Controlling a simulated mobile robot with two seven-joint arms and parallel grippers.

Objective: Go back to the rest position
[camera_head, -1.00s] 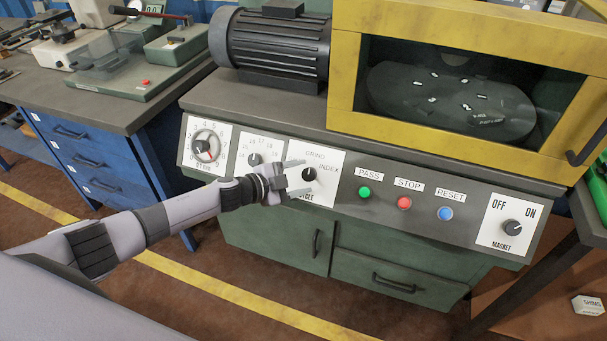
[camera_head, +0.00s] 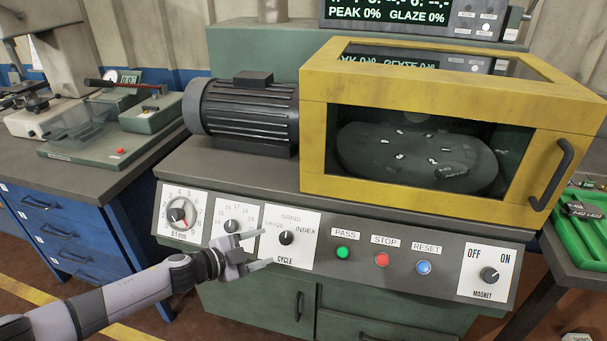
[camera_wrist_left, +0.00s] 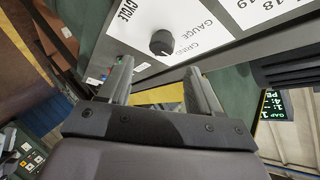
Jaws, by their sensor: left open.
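My left gripper (camera_head: 264,249) is in front of the grinder's control panel, just left of and slightly below the black CYCLE knob (camera_head: 286,238). Its two fingers are apart with nothing between them. In the left wrist view the open fingers (camera_wrist_left: 158,72) point toward the panel, and the CYCLE knob (camera_wrist_left: 162,42) shows beyond the tips, apart from them. The left arm reaches in from the lower left. My right gripper is in neither view.
The panel also holds a green PASS button (camera_head: 343,253), a red STOP button (camera_head: 382,259), a blue RESET button (camera_head: 424,267) and the MAGNET knob (camera_head: 489,275). A yellow guard (camera_head: 312,150) stands above. A blue bench (camera_head: 110,235) is left, a green tray (camera_head: 585,245) right.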

